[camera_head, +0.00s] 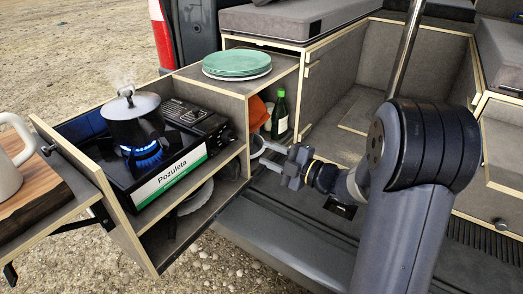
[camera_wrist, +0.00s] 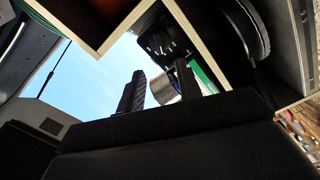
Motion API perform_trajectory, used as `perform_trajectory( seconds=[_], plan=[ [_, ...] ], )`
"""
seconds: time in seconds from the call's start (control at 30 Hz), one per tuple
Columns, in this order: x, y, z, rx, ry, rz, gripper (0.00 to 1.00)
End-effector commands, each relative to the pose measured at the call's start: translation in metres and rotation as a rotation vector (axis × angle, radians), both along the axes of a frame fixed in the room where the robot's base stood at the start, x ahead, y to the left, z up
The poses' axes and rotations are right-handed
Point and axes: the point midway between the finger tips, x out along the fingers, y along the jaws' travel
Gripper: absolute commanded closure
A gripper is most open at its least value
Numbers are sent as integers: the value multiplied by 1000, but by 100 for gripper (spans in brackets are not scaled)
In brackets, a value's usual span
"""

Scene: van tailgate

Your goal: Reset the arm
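My gripper (camera_head: 266,156) is at the end of my arm, just outside the open right side of the kitchen cabinet (camera_head: 247,82), with its fingers pointing left toward the shelves. In the wrist view the two fingers (camera_wrist: 160,90) stand apart, and a shiny metal round thing shows beyond the gap between them. I see nothing clasped between the fingers. A pale rounded thing (camera_head: 256,145) sits in the cabinet close by the fingertips; whether they touch it I cannot tell.
A steaming pot (camera_head: 134,120) stands on the lit stove (camera_head: 188,159). Green and white plates (camera_head: 237,64) lie on the cabinet top. A green bottle (camera_head: 279,116) and an orange cloth (camera_head: 258,113) are close behind my gripper. A kettle (camera_head: 8,170) stands on a wooden board at left.

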Motion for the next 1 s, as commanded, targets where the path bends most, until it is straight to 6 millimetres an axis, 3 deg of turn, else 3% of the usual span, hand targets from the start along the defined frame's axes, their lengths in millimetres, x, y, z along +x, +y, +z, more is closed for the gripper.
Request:
perform_trajectory(
  seconds=[0.47, 1.0],
  plan=[
    [4, 5, 0, 0, -1, 2, 66],
    [60, 78, 0, 0, -2, 3, 66]
  ],
)
